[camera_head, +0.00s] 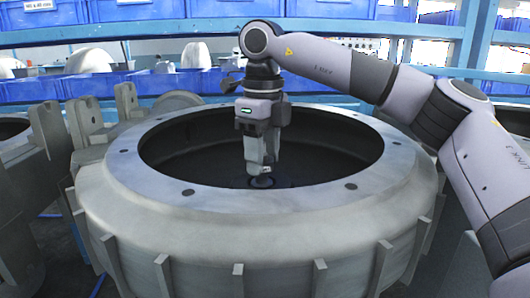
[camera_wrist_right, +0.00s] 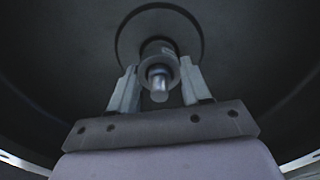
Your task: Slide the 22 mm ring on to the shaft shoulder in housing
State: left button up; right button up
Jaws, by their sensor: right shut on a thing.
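The housing (camera_head: 250,235) is a large grey round casting with a wide open top and a dark inside. My right gripper (camera_head: 264,172) reaches down into its opening; it also shows in the wrist view (camera_wrist_right: 158,90). Its two fingers are shut on a small grey ring (camera_wrist_right: 172,62), one finger on each side. The shaft (camera_wrist_right: 159,88) shows as a bright metal stub in the middle of the ring, so the ring appears to be around it. How far down the shaft the ring sits, and the shoulder, I cannot tell. My left gripper is not in view.
The housing's flat rim (camera_head: 120,165) with bolt holes surrounds the right gripper on all sides. Grey castings (camera_head: 85,120) stand at the left. Blue shelving with blue bins (camera_head: 30,92) runs behind. The space above the opening is clear apart from my right arm.

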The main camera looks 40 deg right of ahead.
jog(key=shift+f, duration=0.3)
jog(key=shift+f, duration=0.6)
jog(key=shift+s+r, duration=0.1)
jog(key=shift+r, duration=0.2)
jog(key=shift+a+r+p, duration=0.1)
jog(key=shift+r+p, duration=0.05)
jog(key=shift+p, duration=0.2)
dwell(0.4)
jog(key=shift+p, duration=0.4)
jog(key=shift+w+a, duration=0.1)
jog(key=shift+w, duration=0.1)
dwell(0.5)
